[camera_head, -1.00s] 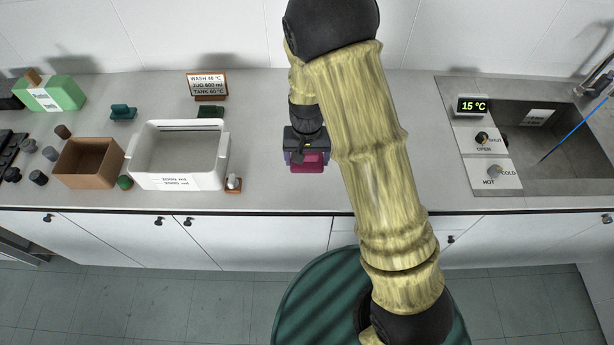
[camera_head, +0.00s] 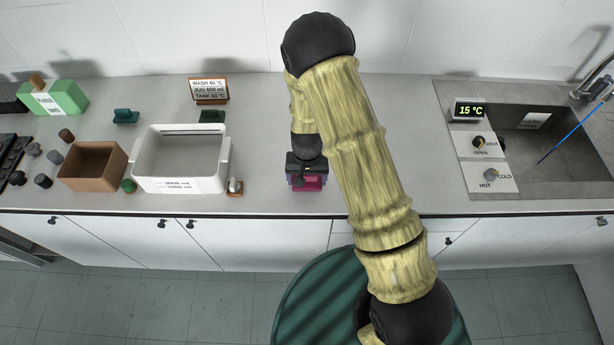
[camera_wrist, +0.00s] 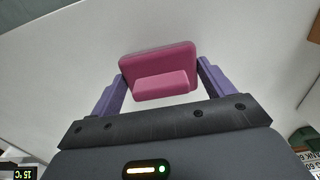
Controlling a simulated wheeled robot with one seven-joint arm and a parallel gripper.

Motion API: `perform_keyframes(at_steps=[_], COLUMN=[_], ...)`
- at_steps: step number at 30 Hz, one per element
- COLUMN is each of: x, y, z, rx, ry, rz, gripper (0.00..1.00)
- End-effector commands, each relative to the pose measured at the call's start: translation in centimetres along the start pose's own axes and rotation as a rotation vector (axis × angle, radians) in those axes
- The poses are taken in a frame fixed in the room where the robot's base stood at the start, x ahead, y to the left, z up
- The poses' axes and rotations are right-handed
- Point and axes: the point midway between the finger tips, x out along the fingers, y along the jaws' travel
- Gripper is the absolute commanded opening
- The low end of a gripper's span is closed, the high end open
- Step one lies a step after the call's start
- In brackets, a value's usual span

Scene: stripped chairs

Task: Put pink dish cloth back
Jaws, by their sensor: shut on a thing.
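The pink dish cloth (camera_wrist: 160,66) is a folded pink block with a raised front part. In the wrist view it sits between the two purple fingers of my gripper (camera_wrist: 161,84), which is shut on it. In the head view the pink cloth (camera_head: 307,184) shows at the end of my gripper (camera_head: 305,174), near the counter's front edge and right of the white tub. I cannot tell whether the cloth touches the counter, and my gripper hides part of it.
The white tub (camera_head: 222,172) stands left of my gripper, with a small white-and-brown item (camera_head: 235,187) at its right front corner. A brown box (camera_head: 118,158) and green block (camera_head: 62,99) are farther left. The sink (camera_head: 545,150) is at right.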

Motion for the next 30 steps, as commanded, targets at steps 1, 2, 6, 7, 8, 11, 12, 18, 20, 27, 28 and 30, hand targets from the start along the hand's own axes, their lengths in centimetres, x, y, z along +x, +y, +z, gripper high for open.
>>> perform_keyframes(at_steps=[1,2,6,7,8,11,12,18,20,27,28,30], x=[0.3,0.4,0.6,0.6,0.6,0.7,0.8,0.8,0.8,0.3,0.3,-0.1], y=[0.0,0.0,0.0,0.0,0.0,0.0,0.0,0.0,0.0,0.0,0.0,-0.1], z=[0.1,0.0,0.0,0.0,0.0,0.0,0.0,0.0,0.0,0.0,0.0,-0.1], rx=[0.001,0.001,0.001,0.001,0.001,0.001,0.001,0.001,0.001,0.001,0.001,0.0], ry=[-0.002,-0.001,0.001,0.001,0.0,0.0,0.0,0.0,0.0,0.0,0.001,0.002], rz=[0.0,0.0,-0.001,-0.001,-0.001,0.0,0.0,0.0,0.0,0.0,-0.001,-0.001], gripper=[0.56,0.56,0.56,0.56,0.56,0.56,0.56,1.0,1.0,1.0,1.0,1.0])
